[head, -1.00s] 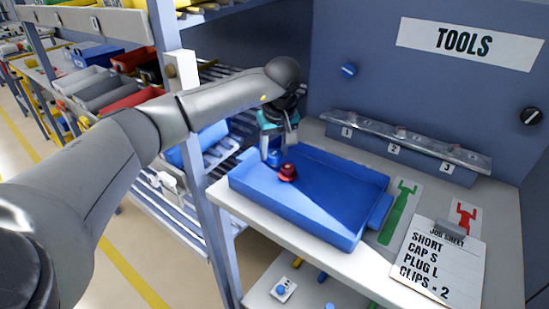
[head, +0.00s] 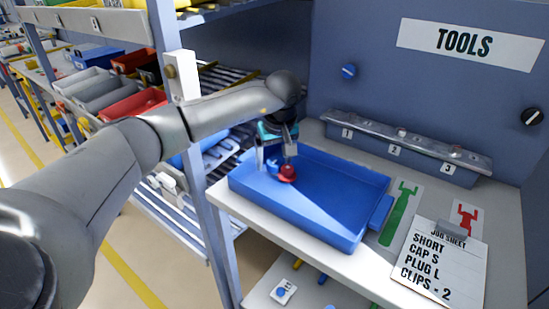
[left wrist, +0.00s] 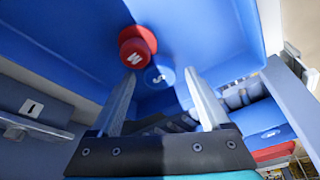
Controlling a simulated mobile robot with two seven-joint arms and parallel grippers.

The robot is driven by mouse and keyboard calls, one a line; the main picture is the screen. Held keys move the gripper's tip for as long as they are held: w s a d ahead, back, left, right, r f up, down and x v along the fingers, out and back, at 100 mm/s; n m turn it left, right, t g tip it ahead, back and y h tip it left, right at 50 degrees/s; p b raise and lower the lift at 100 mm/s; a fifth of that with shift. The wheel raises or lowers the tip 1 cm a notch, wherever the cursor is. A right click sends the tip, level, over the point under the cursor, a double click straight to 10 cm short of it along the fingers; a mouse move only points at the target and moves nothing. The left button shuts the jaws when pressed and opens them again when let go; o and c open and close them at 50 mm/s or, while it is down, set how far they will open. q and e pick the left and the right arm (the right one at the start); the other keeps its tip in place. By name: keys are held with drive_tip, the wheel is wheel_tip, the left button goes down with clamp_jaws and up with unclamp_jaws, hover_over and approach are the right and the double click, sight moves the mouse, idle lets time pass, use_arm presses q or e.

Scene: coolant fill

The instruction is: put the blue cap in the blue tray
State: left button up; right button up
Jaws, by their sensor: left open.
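The blue tray (head: 330,218) sits on the light workbench. The blue cap (head: 272,166) is in the tray's far left corner, partly hidden by my left gripper in the head view. In the left wrist view the blue cap (left wrist: 159,78), marked S, lies on the tray floor beside a red cap (left wrist: 136,50) marked M. The red cap also shows in the head view (head: 287,173). My left gripper (head: 276,158) is open over the corner, its fingers apart on either side of the blue cap and not closed on it. My right gripper is not in view.
A numbered rack (head: 405,142) stands behind the tray. A job sheet clipboard (head: 438,262) lies at the right. Blue and black knobs are on the back panel. A shelf post (head: 205,190) stands left of the tray. The tray's right part is free.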

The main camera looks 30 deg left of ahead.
use_arm(q)
drive_tip(key=p+v, duration=0.2)
drive_tip(key=v, duration=1)
drive_tip(key=shift+r, duration=0.15)
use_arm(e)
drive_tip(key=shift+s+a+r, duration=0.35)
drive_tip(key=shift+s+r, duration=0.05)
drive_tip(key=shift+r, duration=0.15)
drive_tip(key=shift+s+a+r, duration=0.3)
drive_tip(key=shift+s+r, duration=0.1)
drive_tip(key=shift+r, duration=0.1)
